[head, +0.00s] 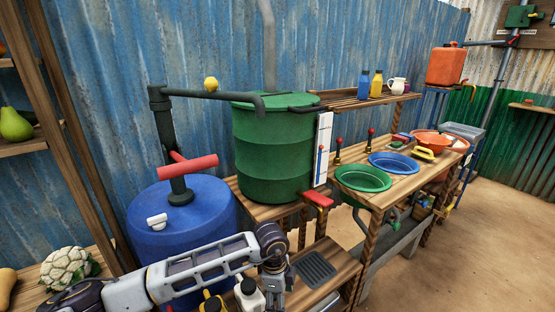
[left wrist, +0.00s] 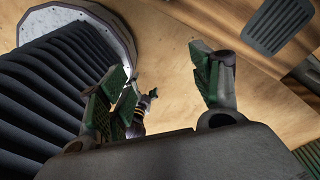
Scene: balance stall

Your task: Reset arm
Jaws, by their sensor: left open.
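My left arm reaches in from the lower left in the head view. Its gripper (head: 278,280) points down over the low wooden bench, beside a dark grey ribbed mat (head: 314,268). In the left wrist view my left gripper (left wrist: 160,75) has its green-padded fingers spread apart, with nothing held between them. The ribbed mat also shows at the top right of that view (left wrist: 278,27). My right gripper is not seen in the head view.
A white bottle (head: 249,294) and a yellow one (head: 212,302) stand close left of the gripper. A blue barrel (head: 150,240) with a red-handled pump and a green drum (head: 270,150) stand behind. Basins (head: 363,179) sit on the right counter. Floor at right is clear.

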